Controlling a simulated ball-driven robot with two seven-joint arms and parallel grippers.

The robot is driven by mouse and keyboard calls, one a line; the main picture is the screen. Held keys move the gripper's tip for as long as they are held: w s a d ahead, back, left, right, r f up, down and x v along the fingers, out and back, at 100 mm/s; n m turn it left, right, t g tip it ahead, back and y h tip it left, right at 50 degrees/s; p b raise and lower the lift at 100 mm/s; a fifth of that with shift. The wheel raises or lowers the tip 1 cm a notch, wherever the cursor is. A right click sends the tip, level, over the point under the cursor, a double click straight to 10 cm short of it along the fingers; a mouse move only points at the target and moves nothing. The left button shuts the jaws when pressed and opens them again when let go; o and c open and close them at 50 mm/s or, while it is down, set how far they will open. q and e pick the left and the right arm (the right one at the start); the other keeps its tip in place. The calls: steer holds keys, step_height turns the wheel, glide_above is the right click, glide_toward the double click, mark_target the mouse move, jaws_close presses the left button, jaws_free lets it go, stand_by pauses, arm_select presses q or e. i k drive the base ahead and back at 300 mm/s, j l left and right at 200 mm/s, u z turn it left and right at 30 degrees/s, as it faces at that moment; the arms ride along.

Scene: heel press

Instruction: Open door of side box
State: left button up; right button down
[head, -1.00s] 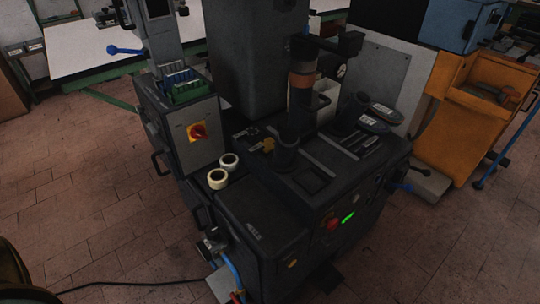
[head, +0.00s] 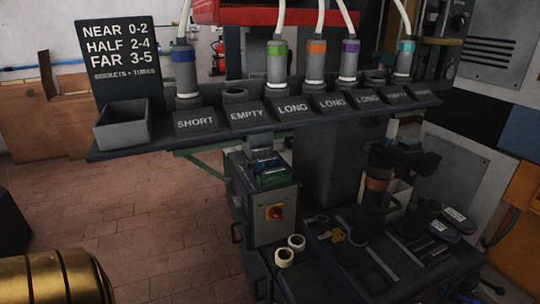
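The grey side box (head: 272,226) stands at the left of the press, with a red rotary switch (head: 275,212) on a yellow plate on its front. A dark bar handle (head: 236,232) shows on its left side. The side box looks closed; its left face is seen at a steep angle, so door edges are hard to make out. Green and blue parts (head: 270,176) sit on top of the box. Neither my left nor my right gripper is in view.
A dark shelf (head: 300,118) with labelled sockets and several hosed tubes crosses above the press. A sign (head: 117,50) stands at its left end. Two pale rolls (head: 290,250) lie beside the box. Brick floor (head: 150,215) left of the box is clear.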

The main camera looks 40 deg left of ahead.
mark_target(242, 224)
steer(key=u, duration=1.7)
